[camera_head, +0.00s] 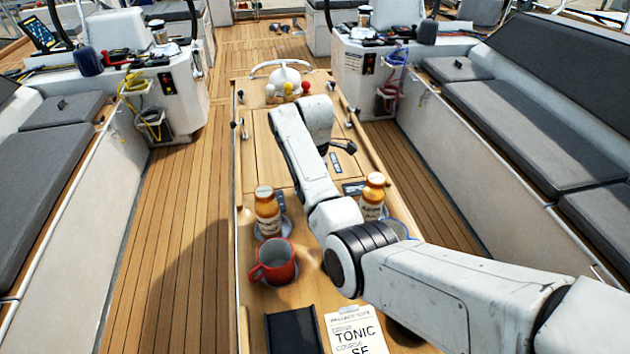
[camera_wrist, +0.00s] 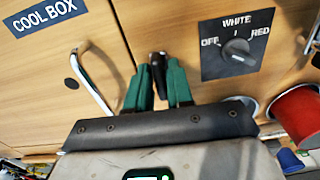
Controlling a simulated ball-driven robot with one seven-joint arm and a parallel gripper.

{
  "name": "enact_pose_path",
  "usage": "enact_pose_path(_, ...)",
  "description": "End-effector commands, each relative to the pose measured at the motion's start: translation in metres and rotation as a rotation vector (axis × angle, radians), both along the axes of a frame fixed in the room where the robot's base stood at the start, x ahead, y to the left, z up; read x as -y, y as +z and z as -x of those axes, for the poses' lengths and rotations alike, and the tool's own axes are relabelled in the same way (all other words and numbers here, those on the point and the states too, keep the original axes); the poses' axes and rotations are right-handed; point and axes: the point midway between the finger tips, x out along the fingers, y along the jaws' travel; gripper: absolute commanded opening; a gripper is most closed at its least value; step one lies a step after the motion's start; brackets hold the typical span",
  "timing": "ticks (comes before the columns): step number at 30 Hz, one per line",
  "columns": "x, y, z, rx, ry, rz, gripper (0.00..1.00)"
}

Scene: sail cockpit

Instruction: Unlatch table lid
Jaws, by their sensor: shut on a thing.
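The wooden table (camera_head: 262,140) runs along the middle of the cockpit, with lid panels in its top. In the wrist view my gripper (camera_wrist: 160,75) has its green fingers close on either side of a small dark latch handle (camera_wrist: 157,58) and is shut on it. The handle stands beside a seam between lid panels (camera_wrist: 150,22); whether it is turned cannot be told. A "COOL BOX" label (camera_wrist: 45,15) is left of it, and a rotary switch plate (camera_wrist: 237,45) marked OFF, WHITE, RED is right. In the head view my arm hides much of the table's right half.
A red mug (camera_head: 273,262) and two orange bottles (camera_head: 267,212) (camera_head: 373,195) stand on the table's near part. A curved metal handle (camera_wrist: 92,84) lies left of my fingers. Grey-cushioned benches (camera_head: 535,120) flank the table; the left deck aisle (camera_head: 190,220) is clear.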

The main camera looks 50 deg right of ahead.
Motion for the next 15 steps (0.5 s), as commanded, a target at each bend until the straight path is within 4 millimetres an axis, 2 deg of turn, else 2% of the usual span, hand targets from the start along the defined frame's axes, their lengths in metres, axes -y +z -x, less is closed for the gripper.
enact_pose_path(15, -0.0007, 0.0016, -0.0017, 0.005, 0.066, 0.0, 0.0)
